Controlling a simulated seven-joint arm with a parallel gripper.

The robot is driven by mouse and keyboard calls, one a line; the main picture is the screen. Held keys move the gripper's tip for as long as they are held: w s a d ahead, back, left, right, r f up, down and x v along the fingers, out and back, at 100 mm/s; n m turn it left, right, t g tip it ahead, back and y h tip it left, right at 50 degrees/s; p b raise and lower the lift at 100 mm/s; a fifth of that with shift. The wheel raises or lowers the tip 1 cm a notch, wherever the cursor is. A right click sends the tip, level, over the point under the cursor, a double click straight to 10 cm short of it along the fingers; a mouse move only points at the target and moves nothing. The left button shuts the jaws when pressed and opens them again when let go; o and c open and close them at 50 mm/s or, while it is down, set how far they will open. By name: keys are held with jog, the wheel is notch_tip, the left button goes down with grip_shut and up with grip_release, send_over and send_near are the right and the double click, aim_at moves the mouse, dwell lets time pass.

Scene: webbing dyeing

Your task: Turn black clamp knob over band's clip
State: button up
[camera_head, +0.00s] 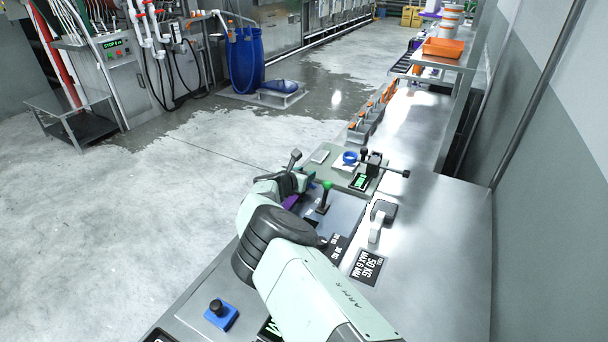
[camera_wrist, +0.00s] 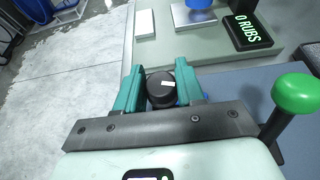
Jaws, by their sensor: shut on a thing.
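In the wrist view, the black clamp knob (camera_wrist: 161,92) is a short round cylinder with a small white mark on its top. My gripper (camera_wrist: 160,74) has its teal fingers shut on it, one on each side. A little blue shows beside the knob by the right finger; I cannot tell whether it is the clip. The band's clip is not clearly visible under the knob. In the head view, my arm hides the knob and most of my gripper. A purple strip (camera_head: 291,202), perhaps the band, shows beside my wrist.
A green-balled lever (camera_wrist: 295,95) stands close on the right of my gripper; it also shows in the head view (camera_head: 327,187). The bench's right side (camera_head: 440,240) is clear.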

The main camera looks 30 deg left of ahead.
jog(key=o, duration=1)
jog(key=shift+c, duration=0.2)
jog(key=v, duration=1.1)
jog(key=shift+w, duration=0.1)
